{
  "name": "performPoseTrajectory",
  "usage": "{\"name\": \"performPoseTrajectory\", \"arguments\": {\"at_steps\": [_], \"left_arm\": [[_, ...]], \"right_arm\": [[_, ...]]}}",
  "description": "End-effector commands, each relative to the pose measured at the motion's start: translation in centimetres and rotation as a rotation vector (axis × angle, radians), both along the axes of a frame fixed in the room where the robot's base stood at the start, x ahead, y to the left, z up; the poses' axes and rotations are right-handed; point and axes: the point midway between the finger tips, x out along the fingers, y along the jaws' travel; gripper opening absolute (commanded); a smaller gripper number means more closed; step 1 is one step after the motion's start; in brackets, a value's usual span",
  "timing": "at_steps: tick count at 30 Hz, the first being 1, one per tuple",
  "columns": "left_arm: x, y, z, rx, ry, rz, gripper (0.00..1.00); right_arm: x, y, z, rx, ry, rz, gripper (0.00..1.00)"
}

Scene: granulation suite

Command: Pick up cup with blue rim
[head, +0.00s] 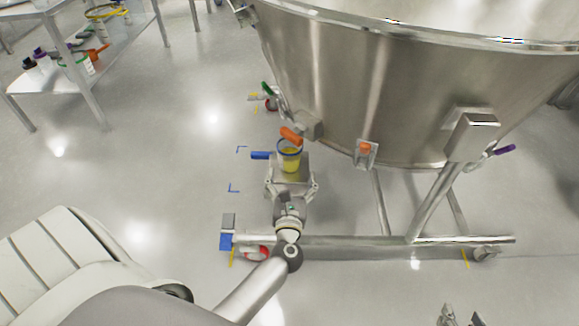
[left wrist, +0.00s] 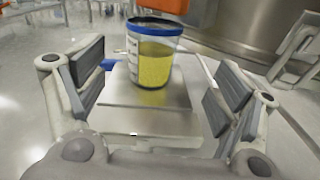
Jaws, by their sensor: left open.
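The cup with the blue rim (head: 290,158) is clear with yellow contents and stands upright on a small metal platform under the big steel vessel. In the left wrist view the cup (left wrist: 153,65) stands just past my fingertips, roughly midway between them. My left gripper (head: 291,184) is open and empty, with its fingers (left wrist: 155,95) spread either side of the platform. No finger appears to touch the cup. An orange handle (head: 291,136) hangs directly above the cup and hides part of its rim. My right gripper (head: 461,317) shows only at the bottom edge, its two tips apart.
The steel vessel (head: 340,90) overhangs the cup's far side. Its frame rail (head: 370,240) runs low across the floor. A blue handle (head: 261,155) juts out left of the cup. A shelf rack (head: 55,85) stands at upper left.

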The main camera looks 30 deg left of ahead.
Motion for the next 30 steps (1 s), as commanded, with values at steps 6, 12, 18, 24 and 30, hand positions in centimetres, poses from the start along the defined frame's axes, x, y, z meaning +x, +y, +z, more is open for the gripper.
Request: {"name": "performPoseTrajectory", "arguments": {"at_steps": [6,12,18,24,30], "left_arm": [[1.8,1.9,0.1,-0.081,-0.051,0.039,0.87],[4.2,3.4,0.1,-0.078,-0.047,0.037,0.87],[5.5,4.2,0.0,-0.077,-0.047,0.036,0.87],[8.0,5.8,0.0,-0.075,-0.046,0.036,0.87],[9.0,6.5,-0.1,-0.077,-0.043,0.036,0.87]], "right_arm": [[0.4,0.2,1.3,0.011,-0.052,0.003,0.41],[1.3,0.6,2.2,0.026,-0.115,0.007,0.41],[2.0,0.9,2.9,0.037,-0.165,0.011,0.41],[3.4,1.6,4.9,0.067,-0.289,0.02,0.41],[4.0,1.9,6.0,0.08,-0.349,0.024,0.41]]}}
